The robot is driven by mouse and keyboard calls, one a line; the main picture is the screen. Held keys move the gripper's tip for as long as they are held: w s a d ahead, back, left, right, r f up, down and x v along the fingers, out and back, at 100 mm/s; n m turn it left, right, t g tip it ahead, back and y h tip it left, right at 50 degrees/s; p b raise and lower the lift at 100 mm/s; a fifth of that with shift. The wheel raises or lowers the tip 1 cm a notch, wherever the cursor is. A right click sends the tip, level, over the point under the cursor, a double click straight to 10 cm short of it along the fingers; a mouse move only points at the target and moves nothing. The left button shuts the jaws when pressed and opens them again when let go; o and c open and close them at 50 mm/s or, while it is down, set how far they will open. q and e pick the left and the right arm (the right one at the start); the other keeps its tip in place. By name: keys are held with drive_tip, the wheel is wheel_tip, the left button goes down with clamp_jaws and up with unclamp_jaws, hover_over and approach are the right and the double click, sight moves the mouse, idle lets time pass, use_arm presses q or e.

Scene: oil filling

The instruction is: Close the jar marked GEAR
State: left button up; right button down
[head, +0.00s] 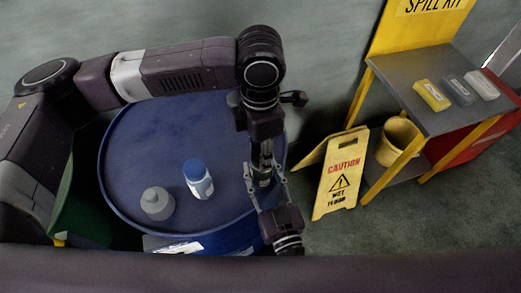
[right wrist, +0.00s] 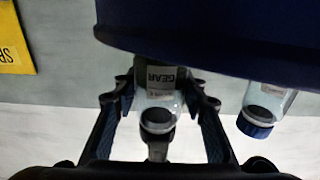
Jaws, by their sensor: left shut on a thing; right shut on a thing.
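The GEAR jar (right wrist: 160,80), clear with a pale label and something dark inside, stands between the fingers of my right gripper (right wrist: 160,98) in the right wrist view, which looks upside down. My right gripper also shows in the head view (head: 267,190), shut on the jar at the drum's right edge. My left gripper (head: 264,148) comes from above, shut at the jar's mouth end. A pale rim (right wrist: 157,127) shows there; the lid itself is mostly hidden, so I cannot tell how it sits. The jar is mostly hidden by the grippers in the head view.
To the right stand a yellow caution sign (head: 340,178), a yellow bucket (head: 396,140) and the spill kit table (head: 415,75).

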use_arm(q)
drive_tip(key=o, duration=0.7)
drive_tip(key=shift+r, duration=0.15)
drive_tip(key=shift+r, duration=2.1)
drive_tip(key=shift+c, duration=0.2)
